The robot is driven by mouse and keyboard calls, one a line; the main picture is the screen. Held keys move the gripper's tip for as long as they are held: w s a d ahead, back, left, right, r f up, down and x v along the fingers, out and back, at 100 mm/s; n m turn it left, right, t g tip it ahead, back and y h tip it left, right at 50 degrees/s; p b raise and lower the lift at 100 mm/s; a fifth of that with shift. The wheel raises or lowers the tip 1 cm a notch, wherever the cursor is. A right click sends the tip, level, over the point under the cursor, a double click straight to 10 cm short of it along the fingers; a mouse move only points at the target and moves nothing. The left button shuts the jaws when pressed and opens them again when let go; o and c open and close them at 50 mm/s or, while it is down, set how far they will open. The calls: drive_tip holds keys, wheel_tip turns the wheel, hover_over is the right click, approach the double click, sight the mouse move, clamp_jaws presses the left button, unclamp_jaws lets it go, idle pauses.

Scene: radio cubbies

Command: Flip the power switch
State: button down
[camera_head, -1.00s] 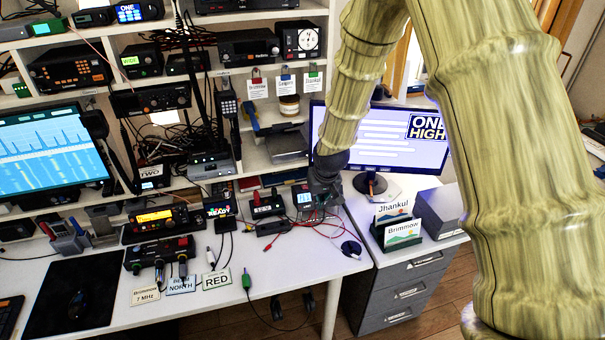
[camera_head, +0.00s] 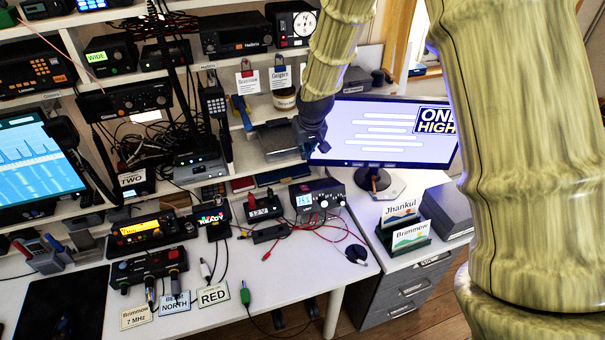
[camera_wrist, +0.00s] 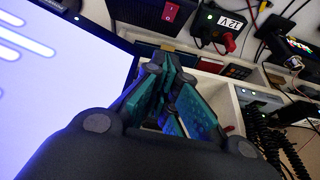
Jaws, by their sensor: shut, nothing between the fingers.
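A dark power supply box (camera_head: 318,196) with a lit display and knobs stands on the desk near its right end, with red and black leads in front. In the wrist view, a red rocker switch (camera_wrist: 171,12) shows on a dark box at the top edge; I cannot tell its position. My gripper (camera_head: 308,152) is shut and empty, raised above and behind the power supply box, beside the left edge of the right monitor. In the wrist view, its teal-padded fingers (camera_wrist: 165,92) are together, apart from the switch.
A small 12 V box (camera_head: 263,208) stands left of the power supply. The right monitor (camera_head: 382,132) is close to my gripper. Shelves with radios fill the back. Sign cards (camera_head: 213,295) lie at the desk front, and a drawer cabinet (camera_head: 405,285) stands at right.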

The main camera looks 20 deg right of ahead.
drive_tip(key=p, duration=0.3)
hover_over(304, 188)
drive_tip(key=w, duration=0.3)
drive_tip(key=shift+f, duration=3.4)
wheel_tip(304, 188, down, 4)
drive_tip(key=shift+w+d+f+p, duration=0.1)
drive_tip(key=shift+p, duration=0.8)
drive_tip(key=shift+s+f+p, duration=0.2)
drive_tip(key=shift+f+p, duration=0.05)
drive_tip(key=shift+f, duration=0.3)
drive_tip(key=shift+s+f+p, duration=0.2)
drive_tip(key=shift+f+p, duration=0.05)
drive_tip(key=shift+f, duration=0.3)
drive_tip(key=shift+d, duration=0.1)
